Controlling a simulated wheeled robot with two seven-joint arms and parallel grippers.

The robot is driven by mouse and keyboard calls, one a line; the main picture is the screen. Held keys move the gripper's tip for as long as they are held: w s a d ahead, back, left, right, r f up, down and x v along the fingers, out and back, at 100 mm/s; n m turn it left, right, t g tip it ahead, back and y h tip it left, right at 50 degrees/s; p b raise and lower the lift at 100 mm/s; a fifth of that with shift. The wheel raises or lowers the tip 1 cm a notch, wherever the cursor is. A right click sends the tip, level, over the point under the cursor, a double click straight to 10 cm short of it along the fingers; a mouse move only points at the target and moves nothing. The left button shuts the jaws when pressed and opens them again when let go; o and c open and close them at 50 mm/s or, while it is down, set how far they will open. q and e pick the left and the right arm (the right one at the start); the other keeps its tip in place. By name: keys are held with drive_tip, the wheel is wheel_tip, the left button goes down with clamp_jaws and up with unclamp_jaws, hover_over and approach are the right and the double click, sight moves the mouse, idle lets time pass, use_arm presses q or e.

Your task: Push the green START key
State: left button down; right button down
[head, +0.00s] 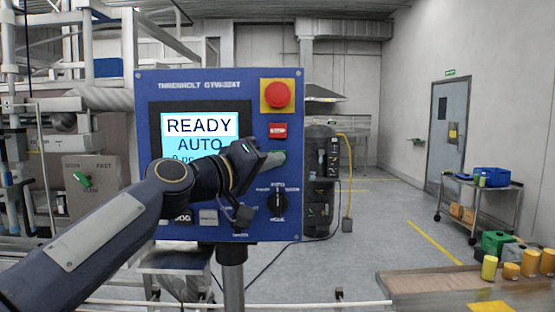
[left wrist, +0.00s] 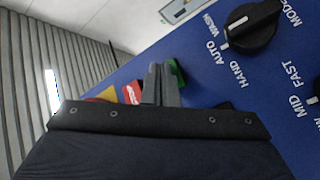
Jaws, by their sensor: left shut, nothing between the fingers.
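The green START key (head: 281,156) is on the blue control panel (head: 215,78), below the red rectangular key. My left gripper (head: 272,160) is shut and empty, its fingertips at the green key and partly covering it. In the left wrist view the shut fingers (left wrist: 161,82) stand just beside the green key (left wrist: 177,72), overlapping its edge. I cannot tell whether they touch it. The panel screen (head: 199,126) reads READY and AUTO; its lower lines are hidden by my arm. My right gripper is not in view.
Above the green key are a red key (head: 278,131) and a red emergency stop button (head: 278,95) on yellow. A black mode knob (head: 278,202) sits below. Machine framing stands at left. A cart (head: 484,200) and a bench (head: 440,285) stand at right, with open floor between.

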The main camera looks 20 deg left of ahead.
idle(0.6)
use_arm(q)
drive_tip(key=shift+s+d, duration=0.2)
drive_tip(key=shift+s, duration=0.5)
drive_tip(key=shift+s+d, duration=0.2)
drive_tip(key=shift+s, duration=0.6)
drive_tip(key=shift+s+d, duration=0.25)
drive_tip(key=shift+s, duration=0.55)
drive_tip(key=shift+s+d, duration=0.2)
drive_tip(key=shift+s, duration=0.6)
drive_tip(key=s+a+f+g+y, duration=0.1)
drive_tip(key=s+f+g+y, duration=0.1)
drive_tip(key=s+f, duration=0.6)
drive_tip(key=s+a+f+m+g+y, duration=0.1)
drive_tip(key=s+f+g, duration=0.4)
drive_tip(key=f, duration=1.5)
drive_tip(key=s+a+f+m+g+y, duration=0.1)
drive_tip(key=s+a+f+g+y, duration=0.1)
drive_tip(key=s+f, duration=1)
drive_tip(key=shift+s+a+f+g+y, duration=0.3)
drive_tip(key=shift+a+f+g, duration=0.3)
drive_tip(key=shift+f+g, duration=0.3)
